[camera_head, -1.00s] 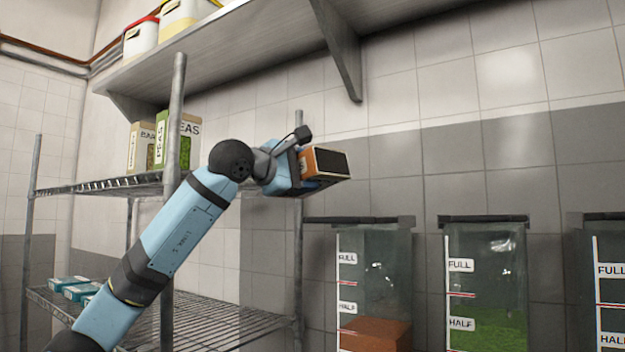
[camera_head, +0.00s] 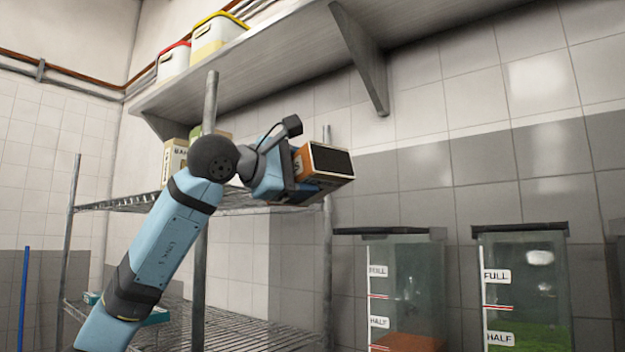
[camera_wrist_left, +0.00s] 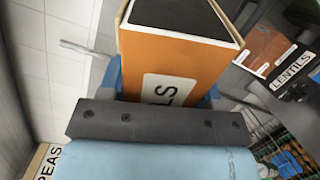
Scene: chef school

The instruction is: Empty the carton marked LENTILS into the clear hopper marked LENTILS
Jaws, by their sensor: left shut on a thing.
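My left gripper (camera_head: 296,175) is shut on an orange carton (camera_head: 303,162) and holds it up in front of the wire shelf. The carton's dark end faces the head camera. In the left wrist view the carton (camera_wrist_left: 172,62) shows a white label with only the letters "LS" readable. A clear hopper (camera_head: 418,262) with reddish-brown contents stands lower and to the right of the carton, apart from it. In the left wrist view a LENTILS label (camera_wrist_left: 293,70) lies at the right, beside orange-brown contents. My right gripper is not in view.
A second hopper (camera_head: 524,270) with green contents stands at the right. A wire shelf (camera_head: 140,201) bears cartons behind my left arm. A high wall shelf (camera_head: 270,70) with lidded bins and a bracket (camera_head: 362,60) hangs above. Open space lies between carton and hoppers.

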